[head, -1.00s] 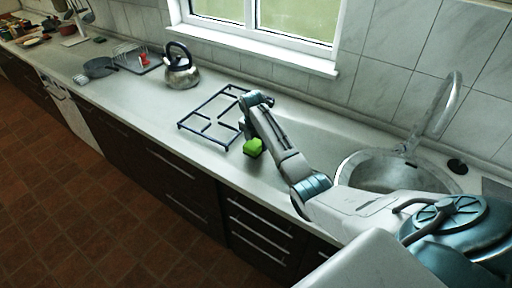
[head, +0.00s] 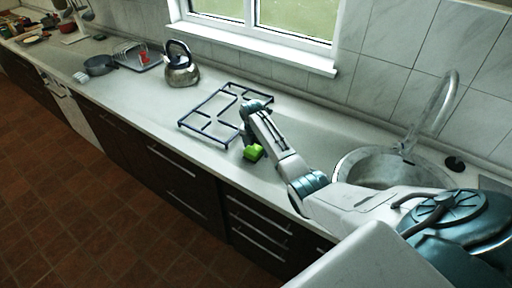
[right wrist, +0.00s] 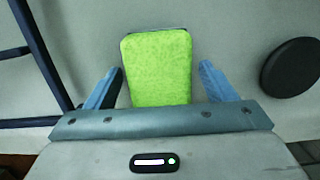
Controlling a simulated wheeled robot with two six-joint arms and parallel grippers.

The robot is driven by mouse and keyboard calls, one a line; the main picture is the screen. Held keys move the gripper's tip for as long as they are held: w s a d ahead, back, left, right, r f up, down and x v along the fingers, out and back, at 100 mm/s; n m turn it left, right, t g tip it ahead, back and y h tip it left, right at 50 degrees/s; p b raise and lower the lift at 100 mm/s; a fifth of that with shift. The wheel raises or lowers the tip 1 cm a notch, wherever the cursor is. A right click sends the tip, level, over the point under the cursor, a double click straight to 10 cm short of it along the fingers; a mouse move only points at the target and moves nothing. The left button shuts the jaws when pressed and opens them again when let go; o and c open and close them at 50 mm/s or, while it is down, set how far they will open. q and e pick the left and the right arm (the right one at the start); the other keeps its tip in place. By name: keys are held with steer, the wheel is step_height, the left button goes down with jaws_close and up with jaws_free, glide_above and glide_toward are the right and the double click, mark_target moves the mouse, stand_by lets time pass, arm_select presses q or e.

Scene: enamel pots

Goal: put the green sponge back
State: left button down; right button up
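The green sponge (head: 254,153) lies on the white worktop, just right of the blue stove grate. In the right wrist view the sponge (right wrist: 158,68) is between the two blue fingers of my right gripper (right wrist: 160,72). The fingers are spread, one on each side of the sponge, with narrow gaps showing. In the head view my right gripper (head: 249,141) points down at the sponge, and partly hides it. My left gripper is in neither view.
The blue grate (head: 215,117) lies left of the sponge. A dark round object (right wrist: 291,67) is right of it in the wrist view. The sink (head: 385,167) is further right; a kettle (head: 181,70) and a grey pan (head: 100,66) stand further left.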

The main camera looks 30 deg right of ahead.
mark_target(254, 148)
step_height(254, 148, up, 12)
steer(key=a+b, duration=0.1)
steer(key=b, duration=0.1)
steer(key=shift+s+a+r+b, duration=0.15)
steer(key=shift+s+a+b, duration=0.1)
steer(key=shift+b, duration=0.1)
